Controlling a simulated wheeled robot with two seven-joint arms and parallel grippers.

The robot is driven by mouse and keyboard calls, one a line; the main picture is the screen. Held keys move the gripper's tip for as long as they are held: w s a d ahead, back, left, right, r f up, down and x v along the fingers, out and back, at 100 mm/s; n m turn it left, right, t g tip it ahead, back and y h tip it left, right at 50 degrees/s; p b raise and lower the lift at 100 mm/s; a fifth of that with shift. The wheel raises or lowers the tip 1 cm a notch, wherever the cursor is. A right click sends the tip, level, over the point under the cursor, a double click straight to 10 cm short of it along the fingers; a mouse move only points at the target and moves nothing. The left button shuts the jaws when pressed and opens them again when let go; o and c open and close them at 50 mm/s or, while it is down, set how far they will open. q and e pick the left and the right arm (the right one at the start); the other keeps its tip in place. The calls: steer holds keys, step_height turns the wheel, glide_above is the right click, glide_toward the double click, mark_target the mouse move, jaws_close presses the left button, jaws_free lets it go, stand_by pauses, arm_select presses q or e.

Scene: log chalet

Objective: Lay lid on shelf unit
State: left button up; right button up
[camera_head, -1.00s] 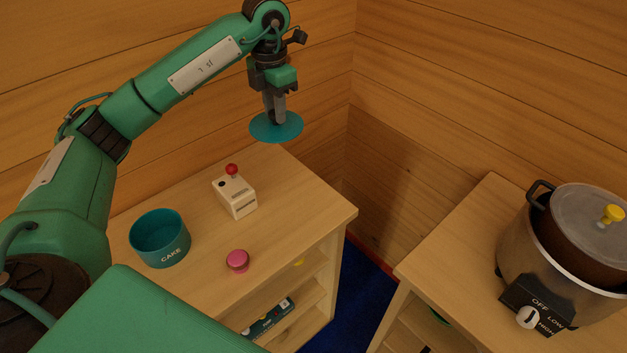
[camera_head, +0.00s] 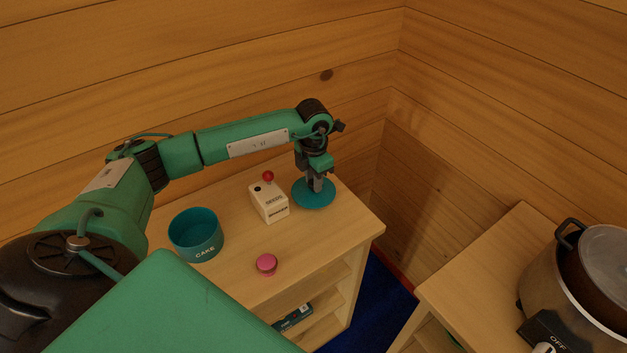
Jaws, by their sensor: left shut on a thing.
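The lid (camera_head: 314,198) is a flat teal disc. My left gripper (camera_head: 317,187) is shut on it from above. The lid is over the back right part of the shelf unit's wooden top (camera_head: 325,244), right of the white box. It looks level and very low; I cannot tell whether it touches the top. A teal tin (camera_head: 196,236) marked CAKE stands open at the left of the unit's top. My right gripper is not in view.
A white box with a red knob (camera_head: 269,202) stands close beside the lid. A pink round object (camera_head: 266,264) is near the front edge. A second wooden unit at right carries a large pot (camera_head: 574,285). The unit's front right top is clear.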

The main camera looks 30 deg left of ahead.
arm_select(q)
steer(key=shift+f, duration=0.9)
steer(key=o, duration=1)
steer(key=shift+o, duration=0.2)
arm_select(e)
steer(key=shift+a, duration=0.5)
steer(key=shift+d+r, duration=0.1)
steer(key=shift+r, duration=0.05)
arm_select(q)
steer(key=shift+r, duration=0.3)
step_height(320, 180, up, 12)
steer(key=b, duration=0.3)
steer(key=shift+f, duration=0.15)
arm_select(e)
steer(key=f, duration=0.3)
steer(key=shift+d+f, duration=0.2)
